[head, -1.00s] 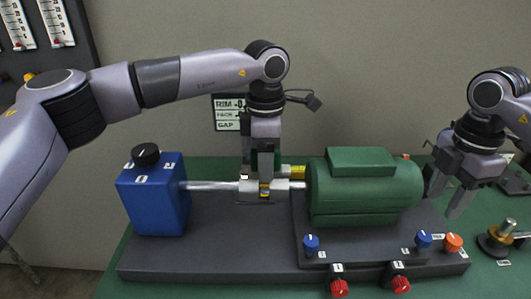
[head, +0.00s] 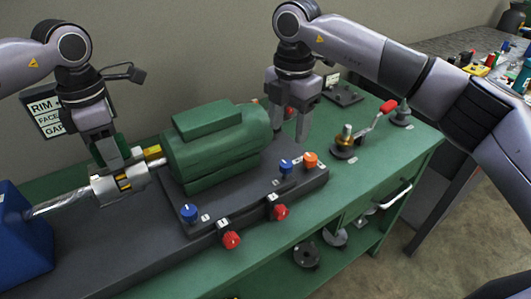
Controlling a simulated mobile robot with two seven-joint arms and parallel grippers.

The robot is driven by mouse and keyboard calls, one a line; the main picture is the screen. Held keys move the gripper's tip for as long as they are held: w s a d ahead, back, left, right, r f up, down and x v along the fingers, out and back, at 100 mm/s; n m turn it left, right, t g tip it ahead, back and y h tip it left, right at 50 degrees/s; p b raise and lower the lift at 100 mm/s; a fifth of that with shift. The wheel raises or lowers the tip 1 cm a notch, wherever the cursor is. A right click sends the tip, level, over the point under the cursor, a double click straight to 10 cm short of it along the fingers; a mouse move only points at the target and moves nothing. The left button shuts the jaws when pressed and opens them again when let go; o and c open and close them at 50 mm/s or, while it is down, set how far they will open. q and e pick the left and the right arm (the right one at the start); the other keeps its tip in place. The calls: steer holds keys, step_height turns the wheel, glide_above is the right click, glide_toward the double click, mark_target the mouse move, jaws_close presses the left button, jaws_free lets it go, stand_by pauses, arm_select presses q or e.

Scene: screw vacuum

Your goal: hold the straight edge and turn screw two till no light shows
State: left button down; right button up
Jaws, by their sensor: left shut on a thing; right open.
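My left gripper (head: 120,166) is shut on a small green-handled piece (head: 122,146), seemingly the straight edge, at the silver coupling (head: 104,187). The fingers hide most of it, and I cannot tell whether light shows under it. The coupling joins the shaft (head: 60,203) to the green motor (head: 215,150). Blue knobs (head: 188,212) (head: 286,166), red knobs (head: 231,240) (head: 281,212) and an orange knob (head: 310,159) line the motor base. Their labels are too small to read, so I cannot tell which is screw two. My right gripper (head: 289,133) is open and empty behind the blue and orange knobs.
A blue box (head: 22,250) stands at the left end of the dark base plate (head: 110,262). A brass-topped device with a red-handled crank (head: 345,147) sits right of the motor on the green bench (head: 400,150). A sign (head: 47,112) is behind my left gripper.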

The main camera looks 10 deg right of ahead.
mark_target(286, 163)
steer(key=s+d+n+t+y, duration=0.1)
steer(key=d+n+y, duration=0.1)
steer(key=n, duration=1)
steer(key=s+d+n+t+y, duration=0.1)
steer(key=d+n+y, duration=0.15)
steer(key=n, duration=1.05)
steer(key=shift+h, duration=0.25)
steer(key=x, duration=1)
steer(key=shift+a+f, duration=0.2)
steer(key=shift+f, duration=0.05)
steer(key=c, duration=1.1)
